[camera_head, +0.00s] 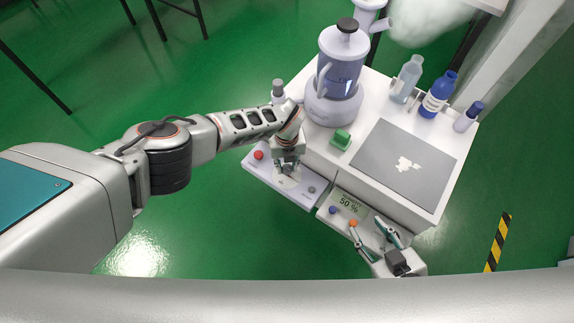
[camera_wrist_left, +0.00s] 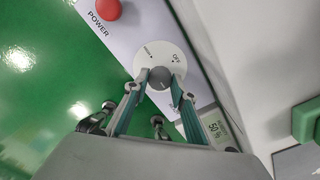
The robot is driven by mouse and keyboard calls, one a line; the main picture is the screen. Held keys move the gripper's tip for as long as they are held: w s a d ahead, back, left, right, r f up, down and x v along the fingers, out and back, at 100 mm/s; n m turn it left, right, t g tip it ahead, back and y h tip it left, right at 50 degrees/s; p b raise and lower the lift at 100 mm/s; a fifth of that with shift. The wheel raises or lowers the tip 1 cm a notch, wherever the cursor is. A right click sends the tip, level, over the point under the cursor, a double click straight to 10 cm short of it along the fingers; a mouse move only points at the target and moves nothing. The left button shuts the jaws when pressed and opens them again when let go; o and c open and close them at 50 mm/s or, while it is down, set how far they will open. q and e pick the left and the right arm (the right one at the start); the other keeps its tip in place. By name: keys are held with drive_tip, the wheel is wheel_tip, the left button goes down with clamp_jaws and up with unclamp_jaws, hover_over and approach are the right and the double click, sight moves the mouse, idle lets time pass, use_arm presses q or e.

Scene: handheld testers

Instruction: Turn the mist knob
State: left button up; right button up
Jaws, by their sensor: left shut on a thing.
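The mist knob is a small grey knob (camera_wrist_left: 160,78) on a round white dial (camera_wrist_left: 152,54) in the left wrist view. The dial carries an OFF label and another label too small to read. My left gripper (camera_wrist_left: 160,84) has its fingers on either side of the knob and is shut on it. In the head view this gripper (camera_head: 287,174) is over the front panel (camera_head: 262,174) and largely hides the knob. My right gripper (camera_head: 373,240) is open and empty, near the display panel at the lower right.
A red POWER button (camera_head: 258,155) is left of the knob. A display (camera_head: 348,204) reads 50 %, with blue and orange buttons below it. A humidifier (camera_head: 340,75), a green block (camera_head: 341,139), a grey mat (camera_head: 378,172) and several bottles (camera_head: 437,95) stand on the white table.

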sight(287, 168)
use_arm(q)
drive_tip(key=shift+f, duration=0.1)
use_arm(e)
drive_tip(key=shift+w, duration=0.1)
use_arm(q)
drive_tip(key=o, duration=1)
drive_tip(key=shift+o, duration=0.4)
use_arm(e)
drive_tip(key=shift+w+r, duration=0.2)
drive_tip(key=shift+w, duration=0.1)
drive_tip(key=shift+s, duration=0.15)
use_arm(q)
drive_tip(key=shift+r, duration=0.3)
wheel_tip(287, 168, up, 11)
drive_tip(key=shift+r, duration=0.2)
